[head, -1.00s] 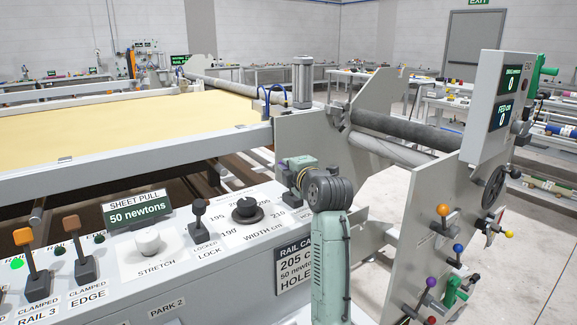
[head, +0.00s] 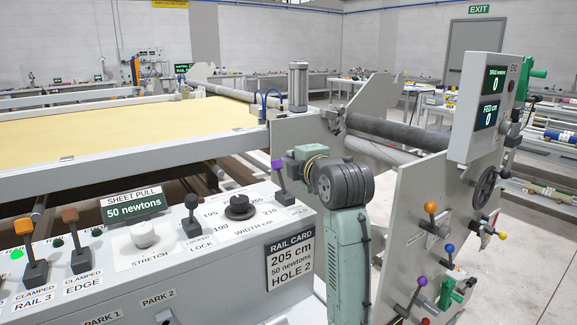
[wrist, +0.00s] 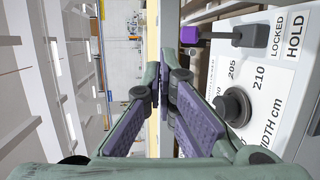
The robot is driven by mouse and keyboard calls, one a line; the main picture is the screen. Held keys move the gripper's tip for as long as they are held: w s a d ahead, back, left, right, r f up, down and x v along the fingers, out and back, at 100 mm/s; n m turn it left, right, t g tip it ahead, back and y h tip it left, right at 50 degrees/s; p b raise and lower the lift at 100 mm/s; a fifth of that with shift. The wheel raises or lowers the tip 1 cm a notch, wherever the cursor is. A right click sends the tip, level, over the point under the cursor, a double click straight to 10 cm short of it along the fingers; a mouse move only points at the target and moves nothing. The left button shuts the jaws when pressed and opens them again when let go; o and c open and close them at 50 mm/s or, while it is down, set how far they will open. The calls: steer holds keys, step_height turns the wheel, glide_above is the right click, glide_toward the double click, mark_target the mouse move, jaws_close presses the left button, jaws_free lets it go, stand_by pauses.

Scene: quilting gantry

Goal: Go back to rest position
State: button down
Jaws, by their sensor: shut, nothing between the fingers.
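My gripper (wrist: 165,82) shows in the wrist view with its purple-padded fingers brought together at the tips and nothing between them. In the head view my green arm stands in front of the control panel's right end and hides the fingertips. The purple-knobbed HOLD lever (head: 278,166) stands just left of my arm; it also shows in the wrist view (wrist: 190,35), to the right of the fingers and apart from them. The black width dial (head: 240,207) is left of the lever and shows at right in the wrist view (wrist: 235,107).
The frame with yellow cloth (head: 120,120) lies behind. A grey end plate (head: 410,225) with coloured-ball levers and two displays stands right of my arm.

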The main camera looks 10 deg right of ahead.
steer(key=shift+s+r, duration=0.2)
steer(key=shift+s, duration=0.3)
steer(key=shift+a, duration=0.1)
